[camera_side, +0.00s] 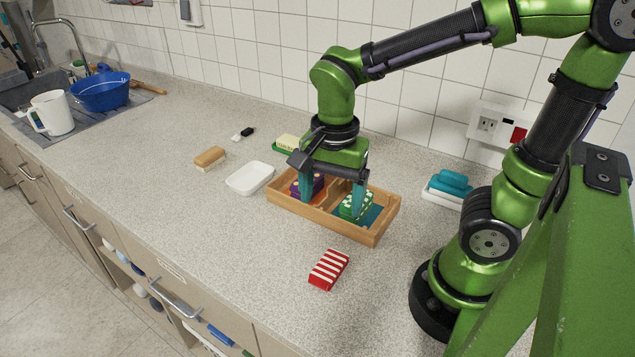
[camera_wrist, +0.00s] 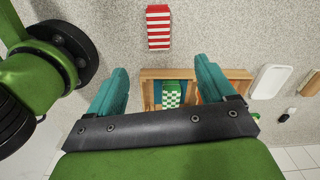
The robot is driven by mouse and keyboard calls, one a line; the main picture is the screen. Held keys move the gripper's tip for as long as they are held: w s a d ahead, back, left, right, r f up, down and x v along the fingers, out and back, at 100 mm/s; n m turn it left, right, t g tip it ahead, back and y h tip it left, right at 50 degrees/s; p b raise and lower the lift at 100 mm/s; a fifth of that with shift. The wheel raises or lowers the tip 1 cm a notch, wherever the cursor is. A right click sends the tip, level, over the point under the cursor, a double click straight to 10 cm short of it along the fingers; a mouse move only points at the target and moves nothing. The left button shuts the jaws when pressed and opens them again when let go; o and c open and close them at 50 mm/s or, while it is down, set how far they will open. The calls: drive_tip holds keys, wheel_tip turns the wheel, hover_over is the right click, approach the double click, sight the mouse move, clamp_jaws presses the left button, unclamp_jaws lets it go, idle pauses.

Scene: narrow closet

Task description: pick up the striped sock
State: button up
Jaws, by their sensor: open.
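The red-and-white striped sock (camera_side: 329,269) lies folded on the counter, in front of the wooden box. It also shows at the top of the wrist view (camera_wrist: 158,27). My gripper (camera_side: 331,197) is open above the divided wooden box (camera_side: 361,232), its teal fingers spread apart. In the wrist view my gripper (camera_wrist: 163,80) has nothing between its fingertips, and the striped sock lies beyond them. A green-and-white checked folded item (camera_side: 354,206) sits in the box's right compartment. A purple item with yellowish spots (camera_side: 306,185) sits in the left compartment, partly hidden by a finger.
A white dish (camera_side: 250,178), a brush (camera_side: 210,157) and a yellow-and-green sponge-like item (camera_side: 287,142) stand left of and behind the box. Teal folded cloths (camera_side: 452,183) lie on a white tray at right. The counter around the striped sock is clear.

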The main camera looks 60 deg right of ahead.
drive_tip(key=m, duration=0.1)
hover_over(329, 265)
drive_tip(key=shift+m, duration=0.4)
wheel_tip(329, 265, down, 11)
drive_tip(key=shift+s+d+r, duration=0.1)
drive_tip(key=shift+s+d, duration=0.05)
drive_tip(key=shift+f, duration=3)
drive_tip(key=c, duration=1.1)
